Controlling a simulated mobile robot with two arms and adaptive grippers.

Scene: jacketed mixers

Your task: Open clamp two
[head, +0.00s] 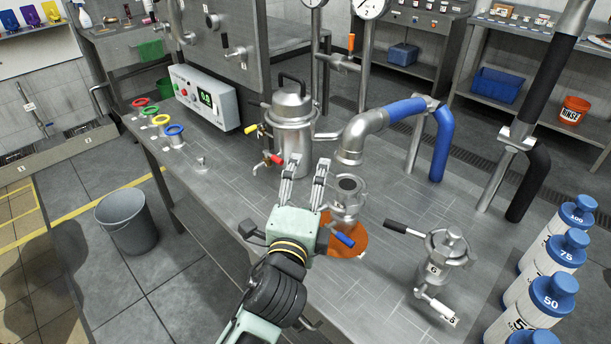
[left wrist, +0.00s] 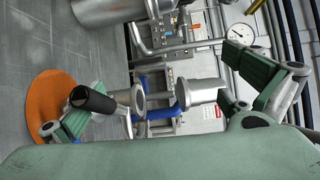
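My left gripper (head: 303,180) is open, its two fingers apart with nothing between them, above the bench just left of a steel fitting (head: 346,198). The left wrist view shows the pipe end (left wrist: 200,92), the fitting (left wrist: 138,102) and a black-tipped handle (left wrist: 92,98). No clamp marked two can be made out. My right gripper is out of view.
A jacketed vessel (head: 292,122) with red and yellow valves stands behind my left gripper. A clamped steel unit (head: 446,250) with a black handle is at right. White blue-capped bottles (head: 556,250) line the right edge. A control box (head: 204,97) is at left.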

